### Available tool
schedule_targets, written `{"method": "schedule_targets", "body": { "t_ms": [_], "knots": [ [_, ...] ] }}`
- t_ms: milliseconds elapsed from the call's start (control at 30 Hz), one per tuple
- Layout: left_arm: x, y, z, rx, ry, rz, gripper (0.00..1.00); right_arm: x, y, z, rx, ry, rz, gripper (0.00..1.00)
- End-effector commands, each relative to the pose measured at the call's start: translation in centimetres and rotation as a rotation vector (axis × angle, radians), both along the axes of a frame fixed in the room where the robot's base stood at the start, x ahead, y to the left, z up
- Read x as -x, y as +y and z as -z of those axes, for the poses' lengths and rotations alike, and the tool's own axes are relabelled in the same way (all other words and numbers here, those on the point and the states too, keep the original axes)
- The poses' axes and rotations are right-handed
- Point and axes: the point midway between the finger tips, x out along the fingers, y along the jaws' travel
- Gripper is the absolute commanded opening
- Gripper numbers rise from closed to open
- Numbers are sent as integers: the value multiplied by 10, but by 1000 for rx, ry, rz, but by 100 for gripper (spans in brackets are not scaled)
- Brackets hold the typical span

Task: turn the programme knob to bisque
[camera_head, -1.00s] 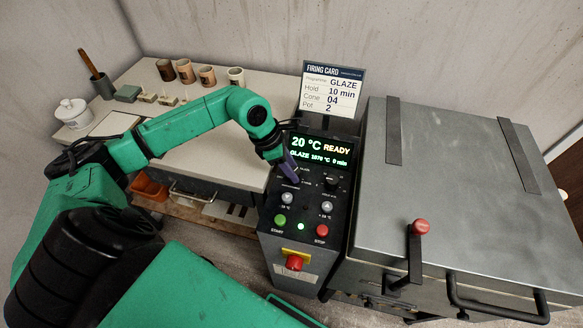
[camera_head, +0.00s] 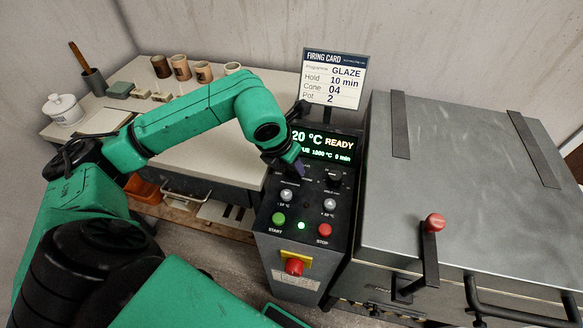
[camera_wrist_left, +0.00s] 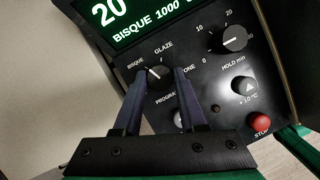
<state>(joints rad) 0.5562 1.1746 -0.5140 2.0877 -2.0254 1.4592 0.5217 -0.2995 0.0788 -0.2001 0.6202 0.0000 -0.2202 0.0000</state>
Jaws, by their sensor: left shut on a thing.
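The programme knob (camera_wrist_left: 158,76) is a small dark dial with a white pointer mark. In the left wrist view its mark points up-left toward the BISQUE label, with GLAZE above and CONE to the right. The display (camera_wrist_left: 150,22) reads BISQUE 1000 there; in the head view the arm covers part of the word. My left gripper (camera_wrist_left: 160,72) has a finger on each side of the knob and is shut on it. In the head view the left gripper (camera_head: 299,170) hides the knob. My right gripper is not in view.
The HOLD min knob (camera_wrist_left: 233,40) sits right of the programme knob. Below are arrow buttons, a green START (camera_head: 277,218) and a red STOP (camera_head: 325,230). The firing card (camera_head: 333,78), reading GLAZE, stands behind. The grey kiln (camera_head: 460,190) is at right, a worktable (camera_head: 215,155) at left.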

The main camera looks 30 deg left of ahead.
Motion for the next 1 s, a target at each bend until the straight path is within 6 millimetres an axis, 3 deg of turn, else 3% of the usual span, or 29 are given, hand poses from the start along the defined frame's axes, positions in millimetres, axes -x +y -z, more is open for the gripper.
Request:
{"method": "schedule_targets", "body": {
  "t_ms": [300,833,867,900,1000],
  "knots": [
    [-1,-1,-1,1,-7,-128,0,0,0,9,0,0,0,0],
    [-1,-1,-2,1,-6,-152,0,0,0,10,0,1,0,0],
    [-1,-1,-2,1,-6,-152,52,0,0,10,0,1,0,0],
    [-1,0,-2,1,-5,-152,67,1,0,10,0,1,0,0],
    [-1,-1,-1,0,-4,-151,71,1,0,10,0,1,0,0]
  ]
}}
